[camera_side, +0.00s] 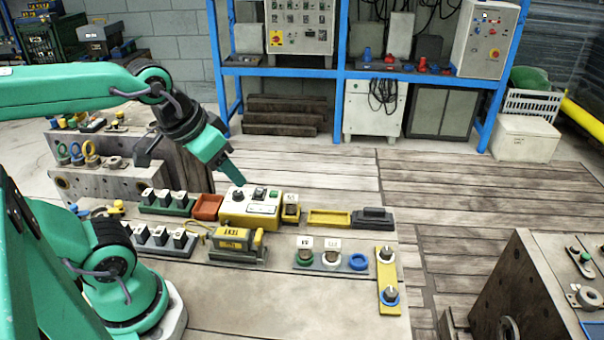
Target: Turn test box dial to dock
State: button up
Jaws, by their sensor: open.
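A yellow box with a pale top panel (235,212) stands at the back middle of the workbench; it looks like the test box. A dark round dial (238,195) sits at the left of its panel, beside a second dark control (259,193) and a green one (274,195). The dial's pointer and any dock mark are too small to read. My gripper (238,180) is open and points down, close above the dial; whether it touches cannot be told. Nothing shows between the jaws.
A yellow labelled unit (233,236) stands in front. A yellow tray (329,218), dark block (372,217), coloured rings (331,259) and yellow knob plate (388,280) lie right.

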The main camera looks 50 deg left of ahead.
jog(key=w+a+f+n+g, duration=0.35)
jog(key=w+a+n, duration=0.4)
jog(key=n, duration=0.25)
jog(key=n+g, duration=0.2)
jog(key=n, duration=0.8)
send_over(238, 192)
notch_tip(238, 192, down, 8)
jog(key=shift+r, duration=0.15)
jog(key=shift+f, duration=3.9)
jog(key=c, duration=1)
